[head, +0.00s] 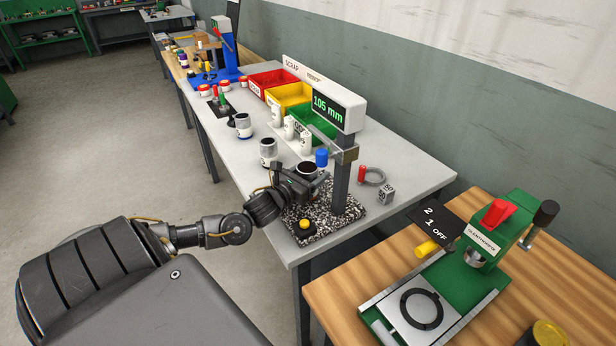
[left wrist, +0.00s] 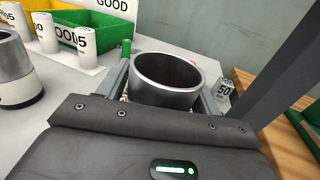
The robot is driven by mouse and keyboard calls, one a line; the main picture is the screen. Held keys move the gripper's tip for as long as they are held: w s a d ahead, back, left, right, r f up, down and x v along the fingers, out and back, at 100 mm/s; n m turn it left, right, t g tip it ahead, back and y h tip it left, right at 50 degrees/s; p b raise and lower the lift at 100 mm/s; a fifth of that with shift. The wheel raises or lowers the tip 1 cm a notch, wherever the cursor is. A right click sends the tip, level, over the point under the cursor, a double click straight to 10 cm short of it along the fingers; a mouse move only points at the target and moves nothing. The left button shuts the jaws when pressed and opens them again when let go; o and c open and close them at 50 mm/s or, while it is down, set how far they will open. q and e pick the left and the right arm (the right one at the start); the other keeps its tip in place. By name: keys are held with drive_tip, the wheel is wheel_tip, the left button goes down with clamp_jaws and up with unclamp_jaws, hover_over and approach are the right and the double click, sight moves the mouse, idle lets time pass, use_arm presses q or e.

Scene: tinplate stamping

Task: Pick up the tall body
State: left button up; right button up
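My left gripper (head: 303,180) is at this can. In the left wrist view the can (left wrist: 167,80) is upright between the two fingers, one on each side and very close to its wall. Whether they press on it I cannot tell; its lower part is hidden by the gripper. Two similar cans stand behind on the table, one (head: 268,150) close by and one (head: 244,125) farther off. My right gripper is out of view.
The gauge post (head: 341,185) rises right beside the gripper. Red (head: 272,79), yellow (head: 289,96) and green (head: 316,128) bins line the table's back, with white numbered blocks in front. A blue cylinder (head: 321,157) and a "50" block (head: 386,194) stand near. A green press (head: 480,250) is on the wooden table.

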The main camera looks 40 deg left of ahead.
use_arm(q)
drive_tip(key=c, duration=0.8)
drive_tip(key=shift+o, duration=0.2)
drive_tip(key=shift+r, duration=0.4)
drive_tip(key=shift+s+d+r+b, duration=0.1)
drive_tip(key=shift+s+r+b, duration=0.15)
drive_tip(key=shift+r, duration=0.35)
drive_tip(key=shift+s+r+b, duration=0.1)
drive_tip(key=shift+r+b, duration=0.25)
drive_tip(key=shift+r, duration=0.25)
drive_tip(key=s+b, duration=0.1)
drive_tip(key=s, duration=1.6)
drive_tip(key=shift+s+d+r+b, duration=0.15)
drive_tip(key=shift+d+b, duration=0.1)
drive_tip(key=shift+b, duration=0.05)
